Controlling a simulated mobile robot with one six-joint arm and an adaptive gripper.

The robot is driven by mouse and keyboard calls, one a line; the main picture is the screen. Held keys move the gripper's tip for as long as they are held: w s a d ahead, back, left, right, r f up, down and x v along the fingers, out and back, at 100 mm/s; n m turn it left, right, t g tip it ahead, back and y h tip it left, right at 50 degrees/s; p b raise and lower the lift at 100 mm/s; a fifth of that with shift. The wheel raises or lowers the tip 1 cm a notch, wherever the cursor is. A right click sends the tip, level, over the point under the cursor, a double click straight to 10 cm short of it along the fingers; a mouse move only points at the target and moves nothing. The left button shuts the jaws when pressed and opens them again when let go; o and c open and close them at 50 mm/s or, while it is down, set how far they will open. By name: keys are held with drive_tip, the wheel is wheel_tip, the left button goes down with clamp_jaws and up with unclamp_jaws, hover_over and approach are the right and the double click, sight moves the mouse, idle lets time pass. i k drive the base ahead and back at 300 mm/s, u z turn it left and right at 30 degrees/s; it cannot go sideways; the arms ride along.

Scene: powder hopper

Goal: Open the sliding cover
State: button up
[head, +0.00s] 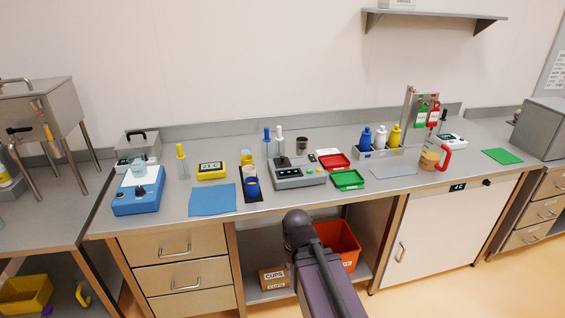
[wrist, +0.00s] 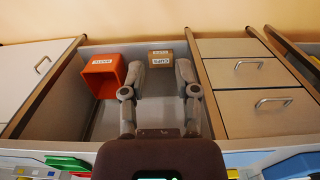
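A grey metal hopper (head: 50,112) on legs stands at the far left in the head view, on its own bench. A bar handle (head: 15,81) shows at its top left, partly cut by the frame edge. I cannot tell for sure which surface is the sliding cover, or how far it is open. The hopper is not in the wrist view. My gripper (wrist: 159,74) is open and empty in the wrist view, its two fingers apart, facing the open bay under the middle bench. It is well to the right of the hopper. In the head view my arm hides its fingers.
The middle bench (head: 285,201) carries a blue device (head: 138,190), a grey instrument (head: 300,173), bottles and trays. Below are an orange bin (head: 338,243) and a cups box (head: 273,278). A yellow bin (head: 25,293) sits under the hopper bench. A wall shelf (head: 432,14) is above.

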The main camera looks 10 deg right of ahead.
sight(284, 161)
drive_tip(key=k, duration=0.65)
drive_tip(key=z, duration=0.35)
drive_tip(key=i, duration=1.55)
drive_tip(key=u, duration=0.35)
